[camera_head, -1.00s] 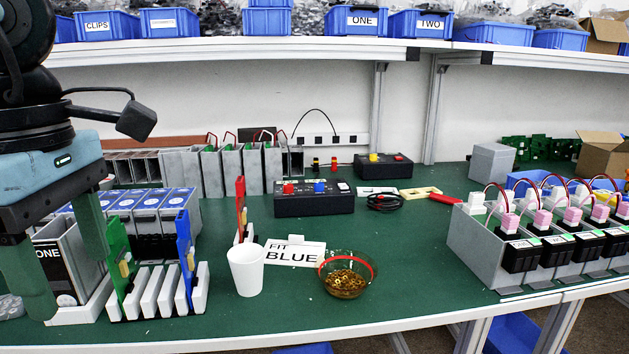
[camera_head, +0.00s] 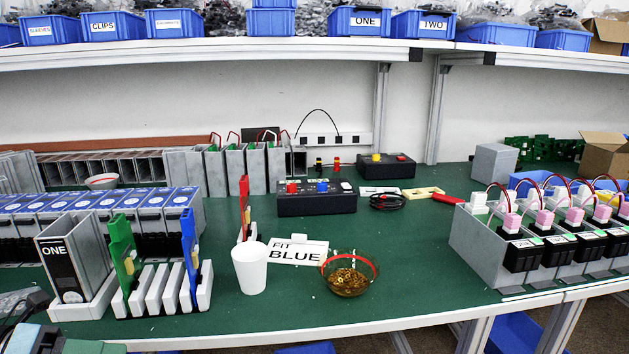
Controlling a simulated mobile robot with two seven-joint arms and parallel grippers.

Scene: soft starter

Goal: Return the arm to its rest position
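My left gripper (camera_head: 62,345) shows only in part at the bottom left corner, low in front of the table's near edge. A pale blue-grey body and a green finger part show there; the rest is cut off by the picture edge, so I cannot tell how far its fingers are apart. I see nothing held in the part that shows. My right gripper is not in view. Behind the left gripper, a grey unit marked ONE (camera_head: 72,262) stands upright in a white holder.
A white slotted rack (camera_head: 160,290) holds a green board (camera_head: 124,262) and a blue board (camera_head: 190,255). A white cup (camera_head: 250,268), a BLUE card (camera_head: 297,251) and a glass bowl (camera_head: 350,274) stand mid-table. The table's front centre is clear.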

